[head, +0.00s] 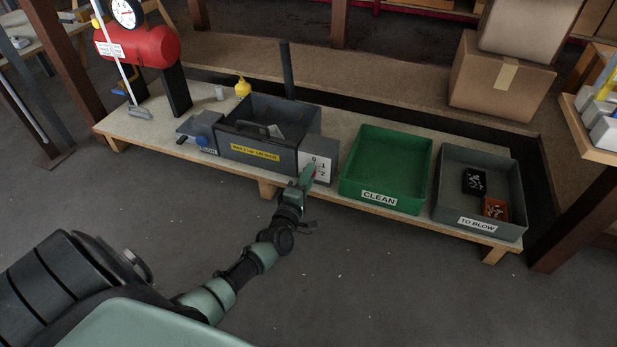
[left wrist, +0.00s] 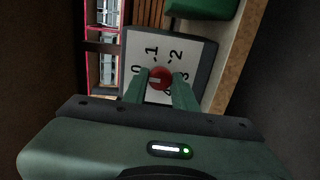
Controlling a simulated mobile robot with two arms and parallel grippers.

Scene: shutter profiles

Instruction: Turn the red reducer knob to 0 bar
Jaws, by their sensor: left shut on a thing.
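The red reducer knob (left wrist: 160,74) sits on a white dial plate (left wrist: 202,52) with black numbers 0, 1, 2 and, partly covered, 3. In the left wrist view the knob is between the two green fingers of my left gripper (left wrist: 161,83), which is shut on it. A short pale mark shows on the knob, but I cannot tell which number it points to. In the head view my left gripper (head: 308,177) reaches the dial plate (head: 321,163) on the front of the bench, and only a bit of red shows there. My right gripper is not in view.
A grey box with a yellow label (head: 255,153) stands left of the dial. A green CLEAN bin (head: 419,190) and a grey TO BLOW bin (head: 449,207) stand to the right. A red tank with a gauge (head: 150,45) is at the left end. The floor in front is clear.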

